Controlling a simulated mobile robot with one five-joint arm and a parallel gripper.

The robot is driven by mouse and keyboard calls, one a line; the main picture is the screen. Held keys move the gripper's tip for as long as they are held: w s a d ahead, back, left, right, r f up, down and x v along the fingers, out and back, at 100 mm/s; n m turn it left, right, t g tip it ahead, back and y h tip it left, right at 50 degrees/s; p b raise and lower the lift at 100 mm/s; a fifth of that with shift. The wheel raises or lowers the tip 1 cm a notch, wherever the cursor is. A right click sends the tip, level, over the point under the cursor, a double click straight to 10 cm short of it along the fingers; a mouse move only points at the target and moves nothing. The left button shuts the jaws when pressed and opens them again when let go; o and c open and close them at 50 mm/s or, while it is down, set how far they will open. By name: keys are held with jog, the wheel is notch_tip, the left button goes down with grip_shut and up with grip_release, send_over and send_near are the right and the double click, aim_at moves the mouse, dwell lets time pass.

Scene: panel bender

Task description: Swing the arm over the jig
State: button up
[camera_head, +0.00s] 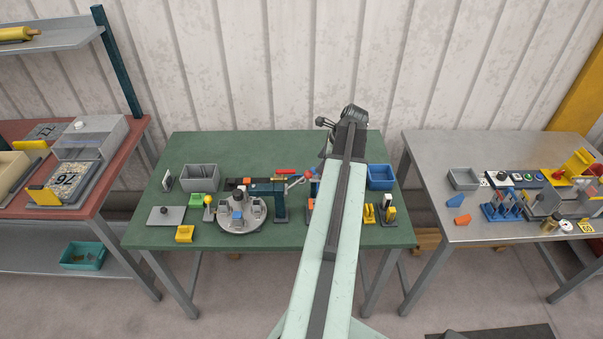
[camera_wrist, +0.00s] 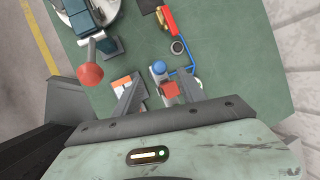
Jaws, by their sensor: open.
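A dark teal post (camera_head: 281,207) with a horizontal arm (camera_head: 262,187) stands on the green table. The arm reaches left over the back of a round grey jig plate (camera_head: 232,225) that carries several small blocks. A rod at the post ends in a red ball knob (camera_head: 309,174). In the wrist view the knob (camera_wrist: 89,77) is left of my gripper (camera_wrist: 161,78), apart from the fingers; part of the plate (camera_wrist: 127,8) shows at top left. My gripper is open.
A metal table (camera_head: 480,225) stands right, a red-topped bench (camera_head: 105,200) left.

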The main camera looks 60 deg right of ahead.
aim_at(313, 171)
jog(key=b+x, duration=0.7)
jog(key=x, duration=0.1)
jog(key=shift+r, duration=0.15)
grip_shut()
jog(key=shift+s, duration=0.1)
dwell(1.2)
